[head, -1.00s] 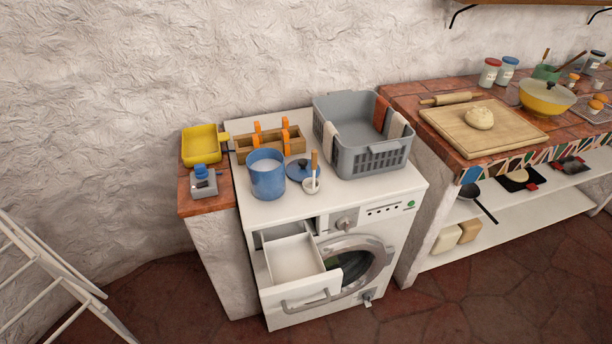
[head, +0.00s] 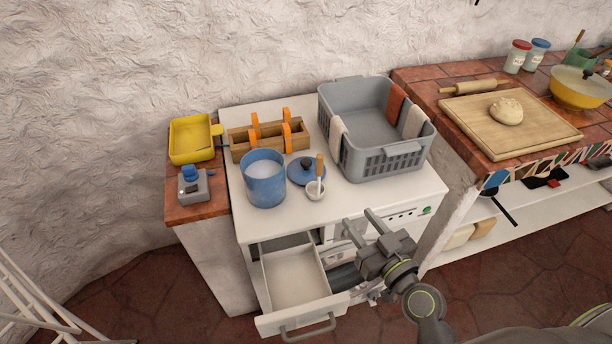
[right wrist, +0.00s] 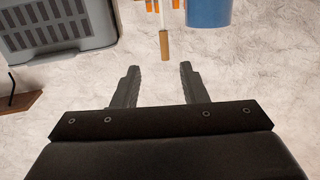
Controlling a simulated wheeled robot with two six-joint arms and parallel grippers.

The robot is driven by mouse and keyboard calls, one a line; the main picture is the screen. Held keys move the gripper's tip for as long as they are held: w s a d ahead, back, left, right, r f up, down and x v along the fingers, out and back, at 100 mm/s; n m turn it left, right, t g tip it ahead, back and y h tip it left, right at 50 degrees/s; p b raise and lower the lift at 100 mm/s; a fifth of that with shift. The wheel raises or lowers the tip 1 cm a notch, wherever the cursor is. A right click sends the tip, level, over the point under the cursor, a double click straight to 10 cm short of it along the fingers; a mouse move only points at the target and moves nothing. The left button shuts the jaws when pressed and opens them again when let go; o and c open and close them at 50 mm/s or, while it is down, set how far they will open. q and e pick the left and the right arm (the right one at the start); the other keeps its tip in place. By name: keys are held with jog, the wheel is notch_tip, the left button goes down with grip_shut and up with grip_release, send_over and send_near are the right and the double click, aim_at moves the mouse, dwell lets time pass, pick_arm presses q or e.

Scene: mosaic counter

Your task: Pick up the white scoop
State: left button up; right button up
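The white scoop (head: 315,193) stands on top of the white washing machine, in front of a blue lid. It has a small white bowl and an upright wooden handle (head: 320,167). My right gripper (head: 361,221) is open and empty, in front of the machine, to the right of the scoop and nearer to me. In the right wrist view the wooden handle (right wrist: 164,45) shows just beyond my open right fingers (right wrist: 159,68), not between them. The scoop's bowl does not show clearly there. My left gripper is not in view.
A blue tub (head: 264,180) with white contents stands left of the scoop. The blue lid (head: 300,174) lies close behind it. A grey basket (head: 385,163) stands to the right, a wooden rack (head: 240,150) behind. The machine's drawer (head: 295,280) is pulled out below.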

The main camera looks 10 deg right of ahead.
jog(key=r, duration=0.2)
jog(key=p, duration=0.5)
send_near(322, 169)
jog(key=x, duration=0.5)
jog(key=shift+r, duration=0.3)
jog(key=shift+f+p+x, duration=0.15)
jog(key=shift+p+x, duration=0.2)
jog(key=shift+x, duration=1.15)
jog(key=shift+f+p+x, duration=0.15)
jog(key=shift+p+x, duration=0.15)
jog(key=shift+x, duration=1.25)
jog(key=shift+s, duration=0.1)
grip_shut()
